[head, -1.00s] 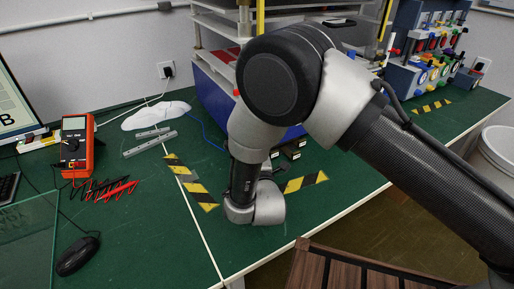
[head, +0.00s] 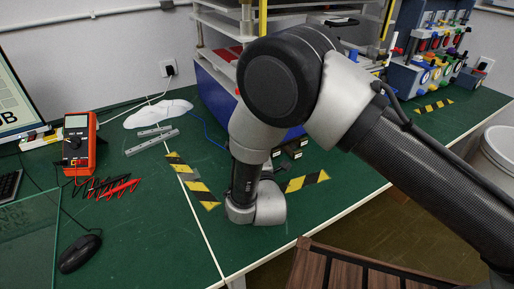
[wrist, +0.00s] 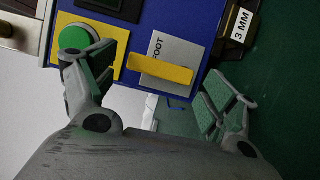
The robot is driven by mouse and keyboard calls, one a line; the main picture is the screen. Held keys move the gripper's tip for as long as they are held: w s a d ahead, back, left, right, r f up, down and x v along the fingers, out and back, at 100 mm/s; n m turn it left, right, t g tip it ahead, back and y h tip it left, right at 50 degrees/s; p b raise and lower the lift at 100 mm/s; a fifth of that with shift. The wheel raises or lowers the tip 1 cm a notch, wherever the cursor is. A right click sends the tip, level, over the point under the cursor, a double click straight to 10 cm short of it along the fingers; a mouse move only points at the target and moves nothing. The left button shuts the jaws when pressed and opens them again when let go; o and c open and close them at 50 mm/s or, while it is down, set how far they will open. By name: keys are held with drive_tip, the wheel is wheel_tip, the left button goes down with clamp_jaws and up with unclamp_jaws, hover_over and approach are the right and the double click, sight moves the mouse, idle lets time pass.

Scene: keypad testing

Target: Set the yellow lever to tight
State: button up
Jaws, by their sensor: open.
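The yellow lever (wrist: 162,70) shows in the wrist view as a flat yellow bar. It lies across a light grey plate (wrist: 174,51) on a blue panel; the plate bears lettering that reads "FOOT" where visible. My gripper (wrist: 160,82) is open, with one green-padded finger left of the lever and the other to its lower right. The lever lies in the picture between the two fingers, and I see no clear contact. In the head view my arm hides the lever and the gripper's fingertips.
A green round button (wrist: 80,41) on a yellow plate sits left of the lever, close behind the left finger. A block labelled "3 MM" (wrist: 239,25) is at the upper right. In the head view an orange multimeter (head: 79,143) and a black mouse (head: 79,253) lie on the green table.

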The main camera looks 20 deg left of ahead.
drive_tip(key=v, duration=0.7)
drive_tip(key=shift+s+d, duration=0.1)
drive_tip(key=shift+s, duration=0.15)
